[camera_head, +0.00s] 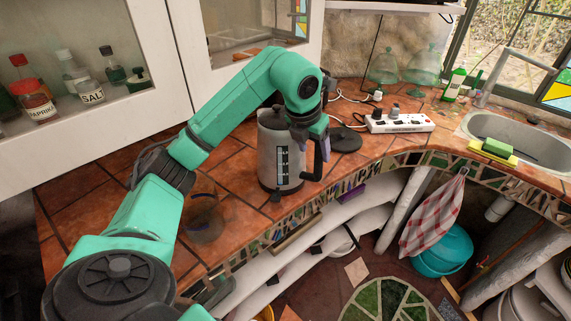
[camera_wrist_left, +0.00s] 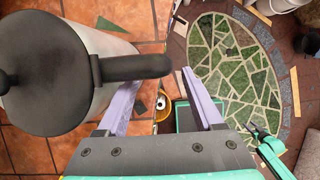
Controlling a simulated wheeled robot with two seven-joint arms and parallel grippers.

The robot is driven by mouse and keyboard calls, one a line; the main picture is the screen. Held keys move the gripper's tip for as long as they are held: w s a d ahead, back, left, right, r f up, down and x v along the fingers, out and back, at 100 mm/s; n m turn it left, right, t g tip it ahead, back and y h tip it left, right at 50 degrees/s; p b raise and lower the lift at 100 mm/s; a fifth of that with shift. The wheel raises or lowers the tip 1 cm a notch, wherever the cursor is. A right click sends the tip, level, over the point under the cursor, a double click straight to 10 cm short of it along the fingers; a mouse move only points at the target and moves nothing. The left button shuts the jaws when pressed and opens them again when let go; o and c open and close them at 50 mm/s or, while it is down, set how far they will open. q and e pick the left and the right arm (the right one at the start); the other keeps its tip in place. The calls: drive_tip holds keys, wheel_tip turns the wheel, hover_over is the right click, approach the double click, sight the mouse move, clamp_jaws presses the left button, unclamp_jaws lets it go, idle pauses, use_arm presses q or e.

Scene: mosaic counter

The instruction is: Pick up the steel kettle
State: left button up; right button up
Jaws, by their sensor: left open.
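The steel kettle (camera_head: 280,152) stands upright on the tiled counter in the middle of the head view, with a dark lid, a level window and a black handle on its right side. In the left wrist view, its dark lid (camera_wrist_left: 40,75) and handle (camera_wrist_left: 135,68) fill the upper left. My left gripper (camera_head: 320,143) is at the handle side of the kettle, partly hidden behind my wrist in the head view. In the left wrist view, its lilac fingers (camera_wrist_left: 162,80) are apart, with the handle's outer end just ahead of the gap. I cannot tell whether they touch it.
A dark round disc (camera_head: 345,139) and a white power strip (camera_head: 402,123) with cables lie right of the kettle. A clear glass (camera_head: 203,218) stands near the counter's front edge. Glass-fronted cabinets line the back left. The sink (camera_head: 530,140) is at right.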

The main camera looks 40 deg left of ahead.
sight(319, 161)
use_arm(q)
drive_tip(key=x, duration=0.1)
drive_tip(key=p+x, duration=0.1)
drive_tip(key=x, duration=0.1)
drive_tip(key=p+x, duration=0.1)
drive_tip(key=x, duration=0.1)
drive_tip(key=shift+d, duration=0.35)
drive_tip(key=shift+w+f, duration=0.15)
drive_tip(key=shift+f, duration=0.25)
drive_tip(key=shift+c, duration=0.5)
clamp_jaws()
drive_tip(key=shift+a+r, duration=0.1)
